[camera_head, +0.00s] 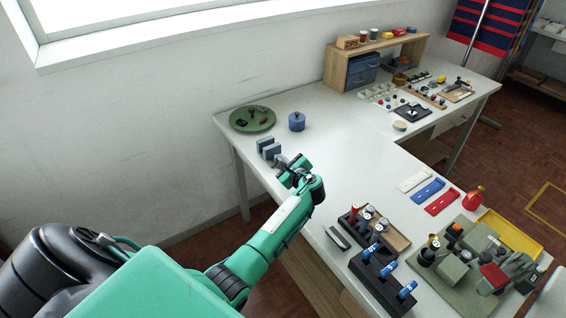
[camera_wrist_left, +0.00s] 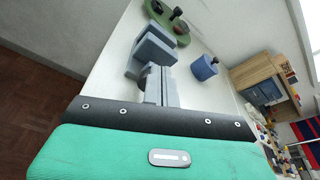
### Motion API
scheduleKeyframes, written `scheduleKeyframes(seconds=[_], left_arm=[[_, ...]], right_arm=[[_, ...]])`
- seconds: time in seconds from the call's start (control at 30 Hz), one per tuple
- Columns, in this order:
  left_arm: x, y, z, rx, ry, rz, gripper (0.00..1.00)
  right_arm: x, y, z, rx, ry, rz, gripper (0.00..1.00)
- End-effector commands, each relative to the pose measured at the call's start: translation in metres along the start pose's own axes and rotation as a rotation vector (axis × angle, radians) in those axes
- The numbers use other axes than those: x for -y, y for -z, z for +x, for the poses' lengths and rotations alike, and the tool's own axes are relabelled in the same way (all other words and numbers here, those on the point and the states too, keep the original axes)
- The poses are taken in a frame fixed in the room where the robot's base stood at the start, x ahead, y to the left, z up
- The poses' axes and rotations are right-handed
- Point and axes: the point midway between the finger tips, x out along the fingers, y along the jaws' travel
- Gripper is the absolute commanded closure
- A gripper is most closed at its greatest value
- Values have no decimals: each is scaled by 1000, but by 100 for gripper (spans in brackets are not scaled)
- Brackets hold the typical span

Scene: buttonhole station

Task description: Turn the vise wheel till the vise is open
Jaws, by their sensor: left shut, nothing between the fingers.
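The blue-grey vise (camera_head: 268,147) stands near the left edge of the white table, its two jaw blocks apart with a gap between them. It also shows in the left wrist view (camera_wrist_left: 153,48), just beyond my fingers. My left gripper (camera_head: 282,161) is at the vise's near side, shut and empty. Its grey fingers (camera_wrist_left: 161,88) point at the vise in the left wrist view. A dark rounded piece (camera_wrist_left: 144,76) beside the fingers may be the vise wheel, mostly hidden; I cannot tell whether the fingers touch it.
A green round tray (camera_head: 238,124) with small dark parts and a blue lidded pot (camera_head: 297,121) stand behind the vise. A dark block with blue-topped tools (camera_head: 375,268) and other fixtures fill the near right. The table's middle is clear.

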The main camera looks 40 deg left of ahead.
Motion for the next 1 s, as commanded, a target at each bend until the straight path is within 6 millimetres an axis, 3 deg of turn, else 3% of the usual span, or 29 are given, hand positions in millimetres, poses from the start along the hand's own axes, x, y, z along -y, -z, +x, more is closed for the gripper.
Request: scheduleKeyframes(seconds=[0.4, 0.73, 0.87, 1.0], left_arm=[[1, 11, -46, -2, 1, -1, 100], [-2, 12, -47, -5, -3, -11, 100], [-20, 15, -54, -41, -28, -85, 100], [-56, 22, -74, -125, -95, -258, 100]], right_arm=[[4, 2, -17, -1, 5, 2, 64], [2, 2, -16, 0, 2, 1, 64], [0, 1, -16, 0, 1, 0, 64], [-2, 1, -17, 1, -1, -1, 64]])
